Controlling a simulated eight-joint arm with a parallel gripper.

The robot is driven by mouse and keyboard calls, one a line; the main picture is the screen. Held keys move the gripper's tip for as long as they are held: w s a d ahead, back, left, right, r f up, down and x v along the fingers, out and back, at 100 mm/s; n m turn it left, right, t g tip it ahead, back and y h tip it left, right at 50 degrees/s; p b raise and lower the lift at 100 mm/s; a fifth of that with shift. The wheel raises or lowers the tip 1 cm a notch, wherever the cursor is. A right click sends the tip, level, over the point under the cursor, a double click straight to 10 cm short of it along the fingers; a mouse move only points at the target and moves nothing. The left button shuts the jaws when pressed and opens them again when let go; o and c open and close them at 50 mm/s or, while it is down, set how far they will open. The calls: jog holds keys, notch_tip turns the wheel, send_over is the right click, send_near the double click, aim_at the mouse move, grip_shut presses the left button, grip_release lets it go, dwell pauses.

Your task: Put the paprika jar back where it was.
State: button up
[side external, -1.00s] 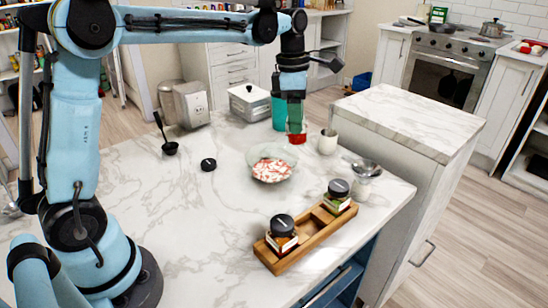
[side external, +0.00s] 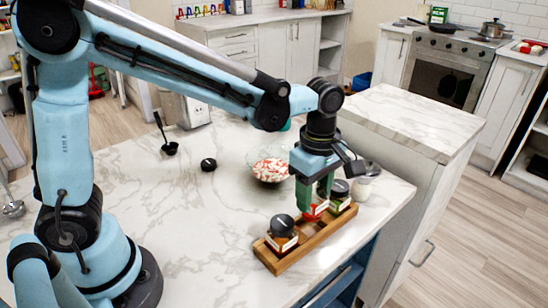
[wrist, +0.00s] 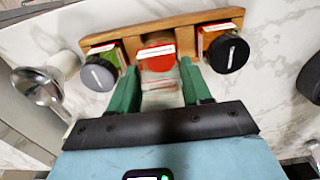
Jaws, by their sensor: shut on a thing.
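The paprika jar (side external: 316,209), clear with red contents and no lid visible, is between the green fingers of my gripper (side external: 315,201). My gripper is shut on it. The jar is at the middle of the wooden rack (side external: 281,265), between two dark-lidded jars. In the wrist view the red jar (wrist: 157,58) lines up with the middle gap of the rack (wrist: 178,20). I cannot tell whether its base touches the rack floor. The fingers hide part of it in the side view.
A dark-lidded jar (side external: 282,232) stands at the rack's near end and another (side external: 340,193) at its far end, close to my fingers. A glass bowl (side external: 268,168) with red and white pieces, a black lid (side external: 208,164) and a metal cup (side external: 365,170) are on the counter.

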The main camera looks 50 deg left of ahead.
aim_at(312, 208)
jog(key=shift+f, duration=2.15)
jog(key=o, duration=1.2)
jog(key=shift+f, duration=0.15)
jog(key=shift+c, duration=0.2)
